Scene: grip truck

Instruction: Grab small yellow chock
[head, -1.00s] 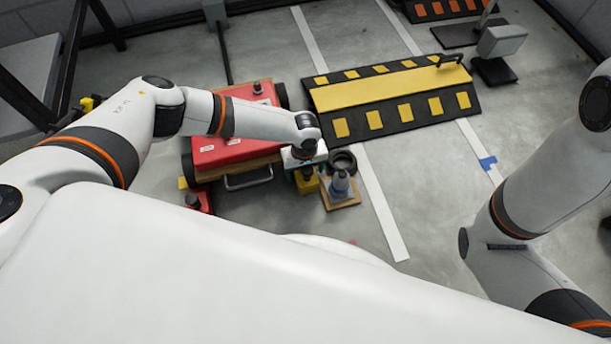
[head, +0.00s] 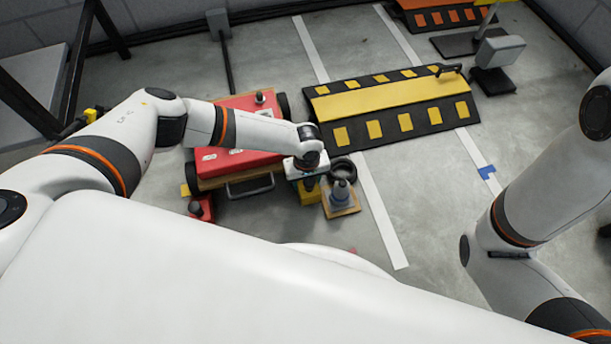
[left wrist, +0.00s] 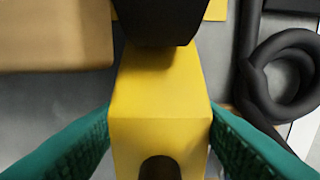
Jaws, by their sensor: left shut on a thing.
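The small yellow chock (left wrist: 160,95) fills the middle of the left wrist view, with a dark opening in its near face. My left gripper (left wrist: 160,135) has its teal fingers on both sides of the chock and is shut on it. A black rounded thing covers the chock's far end in that view. In the head view, the yellow chock (head: 308,193) shows just below my left gripper (head: 306,176), beside the red cart; the fingertips there are hard to make out. My right arm is at the right edge of the head view, but its gripper is out of view.
A red cart (head: 235,162) with black wheels stands left of the chock. A grey cone on a wooden base (head: 342,197) and a black ring (head: 343,165) are close on the right. A black and yellow ramp (head: 390,105) lies beyond. Floor at lower right is clear.

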